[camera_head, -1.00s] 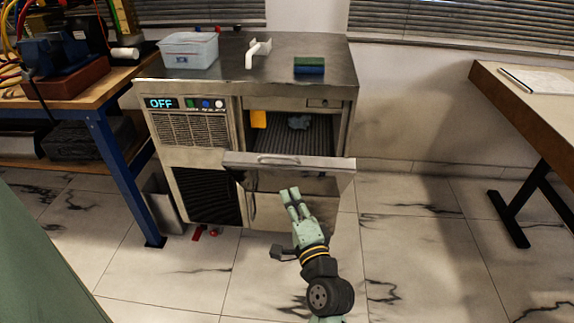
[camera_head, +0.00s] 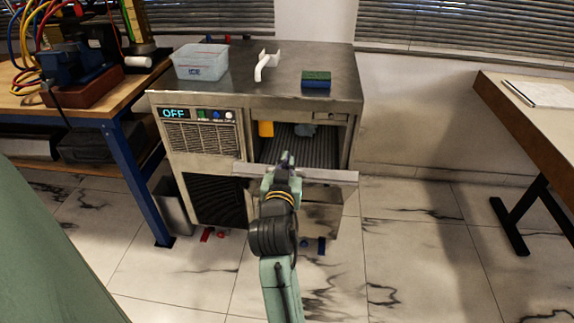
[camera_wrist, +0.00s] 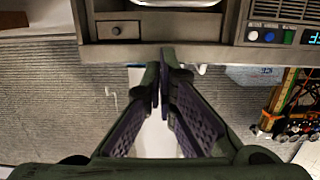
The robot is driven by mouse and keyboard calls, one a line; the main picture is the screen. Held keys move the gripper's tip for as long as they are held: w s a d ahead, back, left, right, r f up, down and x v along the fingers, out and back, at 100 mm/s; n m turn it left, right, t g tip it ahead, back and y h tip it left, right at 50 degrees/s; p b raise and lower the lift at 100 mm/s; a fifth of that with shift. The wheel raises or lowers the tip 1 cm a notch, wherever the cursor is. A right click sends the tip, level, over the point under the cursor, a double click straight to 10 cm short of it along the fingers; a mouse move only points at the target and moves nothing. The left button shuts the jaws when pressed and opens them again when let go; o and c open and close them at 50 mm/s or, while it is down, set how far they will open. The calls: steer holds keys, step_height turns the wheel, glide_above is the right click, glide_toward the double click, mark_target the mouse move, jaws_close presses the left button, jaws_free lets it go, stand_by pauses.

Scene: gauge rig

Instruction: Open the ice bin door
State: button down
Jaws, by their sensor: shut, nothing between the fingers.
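The ice bin door (camera_head: 325,176) shows in the head view as a pale narrow strip across the front of the steel ice machine (camera_head: 170,100), below the bin opening. The bin stands open above it, with a ribbed dark interior (camera_head: 300,148). My gripper (camera_head: 283,162) is shut and empty, its fingertips at the door strip near the opening. I cannot tell whether they touch the door. The door's handle is not visible. In the wrist view my closed fingers (camera_wrist: 164,75) appear before the machine's front edge (camera_wrist: 150,55), seen upside down; the door cannot be made out there.
A yellow item (camera_head: 265,129) and a grey-blue lump (camera_head: 304,130) are inside the bin. A clear tub (camera_head: 200,62), a white scoop-like item (camera_head: 264,66) and a green-blue sponge (camera_head: 316,79) are on top. Tables stand left and right. The floor at right is clear.

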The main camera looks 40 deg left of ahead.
steer(key=p+x, duration=0.1)
steer(key=x, duration=0.6)
steer(key=shift+r, duration=0.15)
steer(key=shift+s+d+f+p, duration=0.2)
steer(key=shift+s+f, duration=0.1)
steer(key=shift+f, duration=0.15)
steer(key=shift+s+d+f+p, duration=0.15)
steer(key=shift+s+f+p, duration=0.1)
steer(key=shift+f, duration=0.2)
steer(key=shift+s+d+f, duration=0.35)
steer(key=shift+s+f, duration=0.25)
steer(key=shift+f, duration=0.05)
